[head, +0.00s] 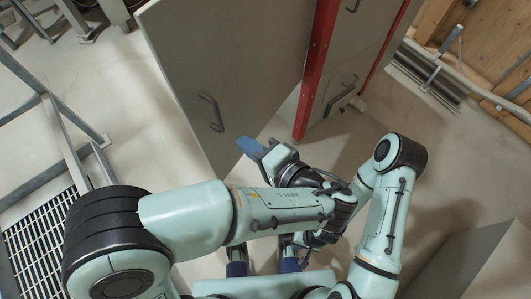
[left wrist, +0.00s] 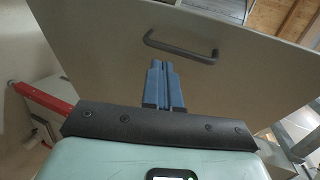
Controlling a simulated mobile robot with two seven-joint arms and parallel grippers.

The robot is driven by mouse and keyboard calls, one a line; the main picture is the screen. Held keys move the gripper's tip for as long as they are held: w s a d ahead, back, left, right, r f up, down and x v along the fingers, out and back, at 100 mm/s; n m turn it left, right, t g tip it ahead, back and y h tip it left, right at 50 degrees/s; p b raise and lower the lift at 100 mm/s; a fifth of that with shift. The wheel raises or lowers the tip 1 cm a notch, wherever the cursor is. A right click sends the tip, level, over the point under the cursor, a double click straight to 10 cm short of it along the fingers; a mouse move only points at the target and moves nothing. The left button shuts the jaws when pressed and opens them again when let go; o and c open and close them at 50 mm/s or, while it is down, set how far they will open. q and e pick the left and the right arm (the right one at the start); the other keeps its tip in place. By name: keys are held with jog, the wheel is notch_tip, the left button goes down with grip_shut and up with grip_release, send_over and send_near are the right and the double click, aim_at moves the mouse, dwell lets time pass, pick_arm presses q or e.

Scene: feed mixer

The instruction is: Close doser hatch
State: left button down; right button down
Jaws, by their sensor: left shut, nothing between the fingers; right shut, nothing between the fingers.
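The doser hatch (head: 225,60) is a large grey panel with a dark bar handle (head: 210,112), standing swung out from the red-edged cabinet at the top middle. My left gripper (head: 249,146) has its blue fingers together and empty, by the panel's lower edge, right of and below the handle. In the left wrist view the shut fingers (left wrist: 163,84) point at the panel (left wrist: 100,45), just below the handle (left wrist: 180,50). I cannot tell whether they touch it. My right arm folds behind my left forearm; I cannot make out its gripper.
A red post (head: 316,75) edges the cabinet (head: 365,40), whose grey front has its own handles. A metal railing (head: 60,125) and floor grating (head: 40,240) lie at the left. Wooden boards and pipes stand at the upper right. Bare floor shows beside the panel.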

aim_at(221, 124)
pick_arm(q)
jog(key=x, duration=0.4)
jog(key=r+x, duration=0.1)
jog(key=x, duration=0.1)
jog(key=shift+w+a, duration=0.15)
